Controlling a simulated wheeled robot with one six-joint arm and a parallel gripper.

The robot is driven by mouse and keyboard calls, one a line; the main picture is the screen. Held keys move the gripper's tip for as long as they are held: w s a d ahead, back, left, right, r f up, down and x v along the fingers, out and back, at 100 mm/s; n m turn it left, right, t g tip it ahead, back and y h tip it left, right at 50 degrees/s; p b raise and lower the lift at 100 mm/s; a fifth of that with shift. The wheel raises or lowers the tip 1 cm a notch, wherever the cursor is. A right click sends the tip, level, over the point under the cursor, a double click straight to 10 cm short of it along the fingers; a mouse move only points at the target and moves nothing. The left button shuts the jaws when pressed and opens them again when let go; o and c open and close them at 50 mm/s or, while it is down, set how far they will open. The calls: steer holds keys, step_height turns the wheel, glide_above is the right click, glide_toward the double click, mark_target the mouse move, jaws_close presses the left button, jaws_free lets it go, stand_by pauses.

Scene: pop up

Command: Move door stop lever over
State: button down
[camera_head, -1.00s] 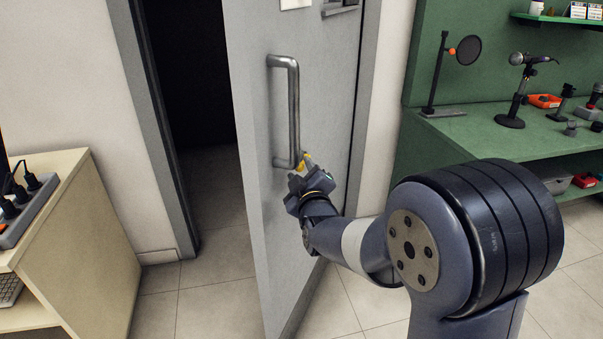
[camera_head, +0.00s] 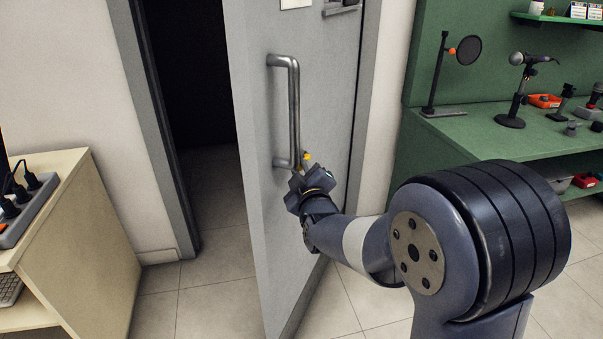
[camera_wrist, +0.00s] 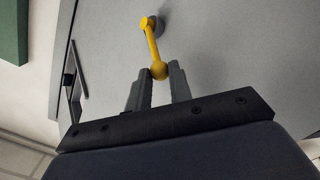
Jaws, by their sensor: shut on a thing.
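The door stop lever (camera_wrist: 152,44) is a short yellow arm with a round ball at its end, on a grey pivot on the grey door (camera_head: 262,215). In the head view, a small yellow part of the lever (camera_head: 308,156) shows beside the lower end of the door handle; the rest is hidden by my gripper (camera_head: 311,183). In the wrist view, my gripper (camera_wrist: 159,77) has its fingertips shut on the ball end, one on either side.
A long metal handle (camera_head: 292,110) stands upright on the door just left of my gripper. The door is partly open, with a dark doorway on the left. A wooden cabinet (camera_head: 90,250) is at left, a green workbench (camera_head: 470,135) at right.

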steer(key=shift+w+d+r, duration=0.1)
steer(key=shift+w+r, duration=0.15)
steer(key=shift+r, duration=0.45)
steer(key=shift+w+d+r, duration=0.1)
steer(key=shift+w+r, duration=0.1)
steer(key=shift+r, duration=0.5)
steer(key=c, duration=1.3)
jaws_free()
steer(key=shift+f, duration=0.1)
steer(key=v, duration=1.1)
steer(key=shift+f, duration=0.15)
steer(key=shift+c, duration=0.2)
